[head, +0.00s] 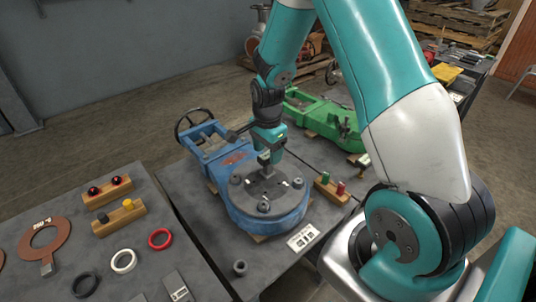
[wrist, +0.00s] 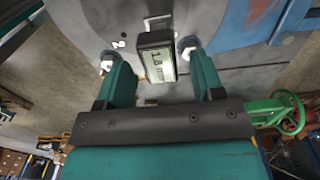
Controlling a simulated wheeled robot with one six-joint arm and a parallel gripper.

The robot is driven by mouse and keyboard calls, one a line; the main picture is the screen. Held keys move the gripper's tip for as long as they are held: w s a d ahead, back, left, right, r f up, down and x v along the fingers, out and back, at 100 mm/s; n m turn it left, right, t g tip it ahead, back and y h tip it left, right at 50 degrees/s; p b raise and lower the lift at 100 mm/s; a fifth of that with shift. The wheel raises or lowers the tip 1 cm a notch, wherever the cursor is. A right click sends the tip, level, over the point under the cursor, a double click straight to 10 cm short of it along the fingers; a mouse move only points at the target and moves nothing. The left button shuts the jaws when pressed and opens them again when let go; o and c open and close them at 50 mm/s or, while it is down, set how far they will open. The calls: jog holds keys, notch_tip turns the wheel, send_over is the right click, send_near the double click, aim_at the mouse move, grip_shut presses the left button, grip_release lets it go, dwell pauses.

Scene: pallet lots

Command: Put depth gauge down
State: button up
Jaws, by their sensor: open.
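The depth gauge (wrist: 157,62) is a dark block with a lit display showing a millimetre reading; in the wrist view it lies between my two spread fingers, with visible space on both sides. In the head view it is a small dark shape (head: 264,157) under my gripper (head: 270,152), at the grey round flange (head: 268,188) of a blue valve (head: 230,160). My gripper is open around the gauge. The gauge's lower end is hard to see, so I cannot tell exactly how it rests on the flange.
Several bolts stand on the flange. A wooden block with green and red pieces (head: 331,189) is to the right, and a white card (head: 303,237) lies in front. The left table holds rings (head: 124,262) and two wooden blocks (head: 119,217). A green valve (head: 318,115) stands behind.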

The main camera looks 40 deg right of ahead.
aim_at(268, 154)
notch_tip(268, 154, up, 10)
jog(key=s+a+r+n+y, duration=0.1)
jog(key=s+a+r+n, duration=0.4)
jog(key=a+n, duration=0.25)
jog(key=s+a+r+n+y, duration=0.1)
jog(key=s+a+r+n, duration=0.3)
jog(key=s+a+n, duration=0.4)
jog(key=s+a+r+n+y, duration=0.2)
jog(key=s+a+r+n, duration=0.1)
jog(key=s+a+n, duration=0.5)
notch_tip(268, 154, up, 7)
jog(key=s+d+n+p, duration=0.1)
jog(key=p, duration=0.6)
